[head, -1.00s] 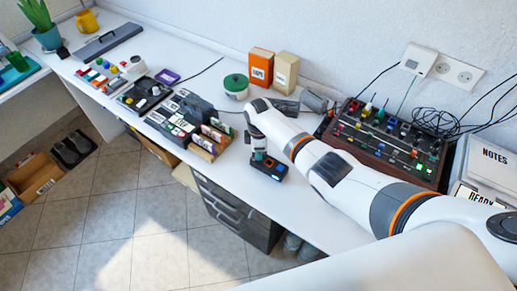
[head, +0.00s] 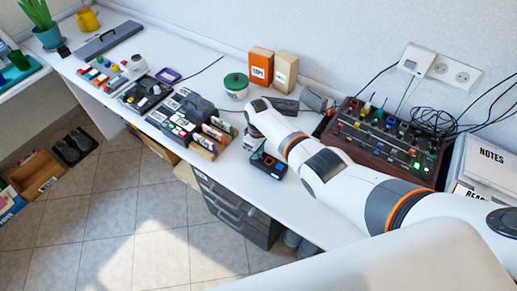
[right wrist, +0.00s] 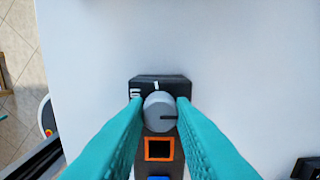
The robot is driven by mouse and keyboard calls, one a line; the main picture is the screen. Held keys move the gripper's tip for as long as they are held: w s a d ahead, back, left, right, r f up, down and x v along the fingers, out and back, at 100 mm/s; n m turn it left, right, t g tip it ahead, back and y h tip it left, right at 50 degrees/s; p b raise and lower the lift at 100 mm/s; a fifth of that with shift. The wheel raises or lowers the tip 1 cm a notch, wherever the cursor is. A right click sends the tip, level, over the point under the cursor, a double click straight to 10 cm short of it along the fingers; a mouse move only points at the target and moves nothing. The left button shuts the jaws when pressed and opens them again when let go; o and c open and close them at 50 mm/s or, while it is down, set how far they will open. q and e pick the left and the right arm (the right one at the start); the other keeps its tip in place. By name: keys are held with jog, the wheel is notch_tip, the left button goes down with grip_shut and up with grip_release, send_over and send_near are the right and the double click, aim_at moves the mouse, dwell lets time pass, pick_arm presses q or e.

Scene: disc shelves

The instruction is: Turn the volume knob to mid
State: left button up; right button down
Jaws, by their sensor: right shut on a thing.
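In the right wrist view a round grey knob (right wrist: 159,104) sits on a small black box (right wrist: 174,83). A dark line on the knob points to the right in that view. A white tick mark stands on the box just beyond the knob, with a partly hidden white marking to its left. My right gripper (right wrist: 160,112) is shut on the knob, one teal finger on each side. An orange-framed square and a blue part show on the box below the knob. In the head view the box (head: 270,167) lies near the desk's front edge. My left gripper is not in view.
A dark mixer panel (head: 385,140) with many knobs stands at the right, with black cables (head: 437,122) behind it. A green-lidded jar (head: 236,86) and two small boxes (head: 261,66) stand at the back. Clear white desk lies around the black box.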

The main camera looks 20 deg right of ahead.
dwell(0.4)
jog(key=c, duration=1.2)
grip_release()
jog(key=shift+r, duration=0.1)
jog(key=shift+r, duration=0.35)
notch_tip(320, 180, up, 11)
jog(key=p, duration=0.1)
jog(key=shift+p, duration=0.35)
